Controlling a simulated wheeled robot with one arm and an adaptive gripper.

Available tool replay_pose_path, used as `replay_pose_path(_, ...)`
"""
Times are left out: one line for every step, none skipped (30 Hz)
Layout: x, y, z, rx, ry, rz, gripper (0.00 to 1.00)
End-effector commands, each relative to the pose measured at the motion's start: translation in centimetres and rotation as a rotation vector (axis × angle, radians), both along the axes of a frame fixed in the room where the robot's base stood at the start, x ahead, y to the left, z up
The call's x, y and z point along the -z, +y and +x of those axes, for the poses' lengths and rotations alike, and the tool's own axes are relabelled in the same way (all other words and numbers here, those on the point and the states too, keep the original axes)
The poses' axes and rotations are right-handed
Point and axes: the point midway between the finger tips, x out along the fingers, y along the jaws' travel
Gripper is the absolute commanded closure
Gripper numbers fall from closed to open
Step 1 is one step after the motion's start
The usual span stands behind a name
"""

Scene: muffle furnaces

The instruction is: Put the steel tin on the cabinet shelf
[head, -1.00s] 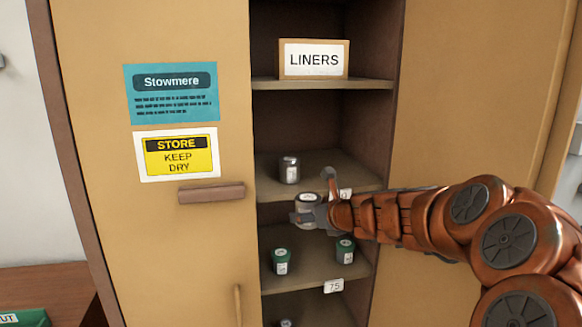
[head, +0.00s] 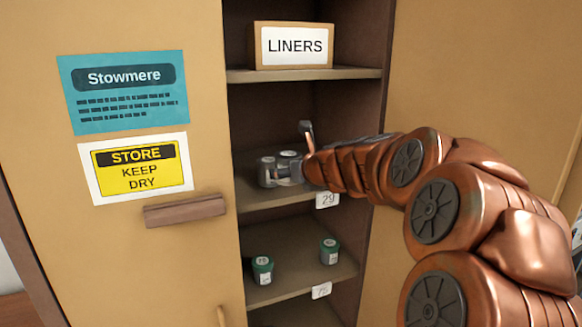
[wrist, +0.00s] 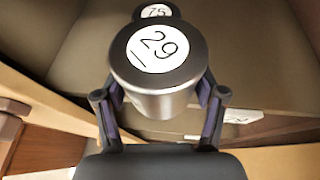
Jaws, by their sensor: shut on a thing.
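The steel tin (wrist: 158,62) is a grey metal cylinder with a white lid label reading 29. My gripper (wrist: 160,110) is shut on it, one finger on each side, and the tin looks upright. In the head view my gripper (head: 290,178) reaches from the right into the open cabinet, at the middle shelf (head: 262,202) tagged 29. The held tin (head: 289,158) is partly hidden by a finger. A second grey tin (head: 266,172) stands just left of it; its lid reads 75 in the wrist view (wrist: 156,11). I cannot tell whether the held tin touches the shelf.
Two green-lidded jars (head: 262,270) (head: 329,251) stand on the shelf below, tagged 75. A LINERS box (head: 291,45) sits on the shelf above. The cabinet's left door panel (head: 120,250) and right panel (head: 480,60) flank the opening. Shelf space right of the tins is partly behind my arm.

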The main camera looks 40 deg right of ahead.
Motion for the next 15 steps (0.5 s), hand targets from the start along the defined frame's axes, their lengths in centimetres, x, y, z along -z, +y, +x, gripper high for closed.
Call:
replay_pose_path(0.0,-0.6,0.6,-0.002,0.001,0.002,0.74)
replay_pose_path(0.0,-0.9,0.8,-0.005,0.001,0.002,0.74)
replay_pose_path(0.0,-1.4,1.2,-0.006,0.001,0.002,0.74)
replay_pose_path(0.1,-1.8,1.4,-0.007,0.001,0.001,0.74)
replay_pose_path(0.1,-2.1,1.7,-0.008,0.0,0.0,0.74)
replay_pose_path(0.2,-2.6,1.9,-0.009,0.0,0.0,0.74)
replay_pose_path(0.2,-2.9,2.2,-0.009,0.001,0.001,0.74)
replay_pose_path(0.3,-3.3,2.4,-0.01,0.001,0.001,0.74)
replay_pose_path(0.4,-3.8,2.7,-0.011,0.001,0.003,0.74)
replay_pose_path(0.5,-4.2,2.9,-0.01,0.001,0.003,0.74)
replay_pose_path(0.5,-4.7,3.1,-0.01,0.001,0.002,0.74)
replay_pose_path(0.4,-5.2,3.3,-0.008,0.0,0.001,0.74)
replay_pose_path(0.4,-5.6,3.5,-0.009,-0.001,0.0,0.74)
replay_pose_path(0.5,-6.0,3.7,-0.009,-0.001,0.0,0.74)
replay_pose_path(0.6,-6.5,4.0,-0.008,0.001,0.001,0.74)
